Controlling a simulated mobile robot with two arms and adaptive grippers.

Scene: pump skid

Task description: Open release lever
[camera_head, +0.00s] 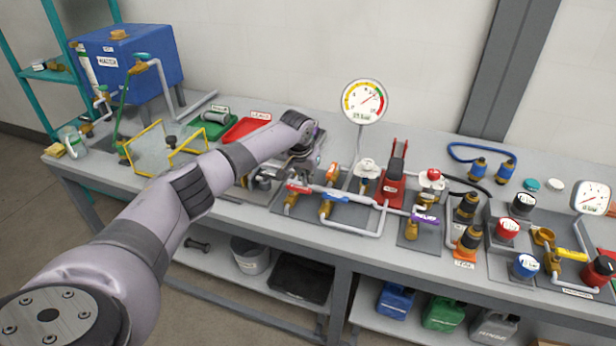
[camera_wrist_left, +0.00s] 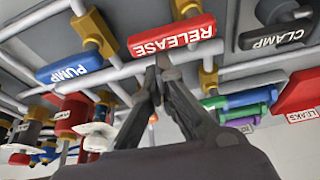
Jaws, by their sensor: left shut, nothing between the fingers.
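The red release lever (camera_head: 299,188) sits on a brass valve on the pipework at the middle of the bench. In the left wrist view the lever (camera_wrist_left: 172,35) shows large, with its RELEASE label upside down. My left gripper (camera_head: 298,172) is over the pipework, close to the lever. In the wrist view its fingertips (camera_wrist_left: 160,68) are together, empty, and at the lever's lower edge. I cannot tell whether they touch it. My right gripper is not in view.
The blue PUMP lever (camera_head: 335,196) is right of the release lever; a dark CLAMP lever (camera_wrist_left: 278,36) shows on its other side. A gauge (camera_head: 363,102) on a post stands behind. A red hand pump (camera_head: 394,182) and a purple-handled valve (camera_head: 425,218) are farther right.

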